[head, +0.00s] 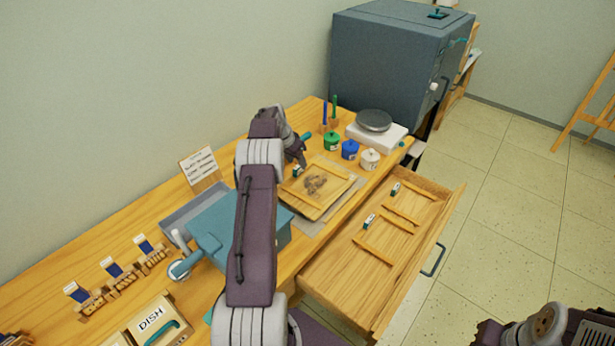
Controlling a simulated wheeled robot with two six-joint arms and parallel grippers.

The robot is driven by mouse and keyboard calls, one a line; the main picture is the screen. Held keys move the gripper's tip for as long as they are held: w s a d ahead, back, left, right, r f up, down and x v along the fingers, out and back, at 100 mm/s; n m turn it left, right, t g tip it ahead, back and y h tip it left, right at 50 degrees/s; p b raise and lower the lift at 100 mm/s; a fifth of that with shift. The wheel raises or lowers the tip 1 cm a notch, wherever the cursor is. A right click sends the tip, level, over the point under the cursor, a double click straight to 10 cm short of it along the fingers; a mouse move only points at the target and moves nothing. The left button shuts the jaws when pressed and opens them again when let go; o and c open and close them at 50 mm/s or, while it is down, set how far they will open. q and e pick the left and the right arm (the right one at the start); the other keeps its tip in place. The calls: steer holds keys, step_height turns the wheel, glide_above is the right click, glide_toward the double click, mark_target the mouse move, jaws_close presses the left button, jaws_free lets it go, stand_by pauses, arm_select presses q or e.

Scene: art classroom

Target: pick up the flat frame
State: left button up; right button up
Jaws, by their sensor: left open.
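A flat wooden frame (339,194) lies on the workbench right of the middle, with a light panel and a patch of brown lumps inside its rim. A small dark green and white tag (296,171) shows at its far left corner. My left gripper (301,160) is open, just above and beside that corner, pointing down. I cannot tell whether its fingers touch the frame. My left arm crosses the bench in front of the teal machine. Only a part of my right arm shows at the bottom right; its gripper is out of view.
An open drawer (330,274) with wooden dividers and small tags juts out below the bench. Green, blue and white jars (350,149), a scale (374,122) and a pen holder stand behind the frame. A teal machine (208,222) stands left; a grey kiln (390,60) is at the back.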

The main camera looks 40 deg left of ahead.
mark_target(298, 166)
arm_select(q)
steer(key=x, duration=0.4)
steer(key=shift+s+d+f, duration=0.15)
steer(key=shift+s+f, duration=0.05)
steer(key=shift+s, duration=0.05)
steer(key=shift+w+f, duration=0.2)
steer(key=shift+f, duration=0.05)
steer(key=shift+s+r, duration=0.1)
steer(key=c, duration=0.4)
jaws_close()
arm_select(e)
steer(key=shift+s+a+r, duration=0.1)
steer(key=shift+r, duration=0.2)
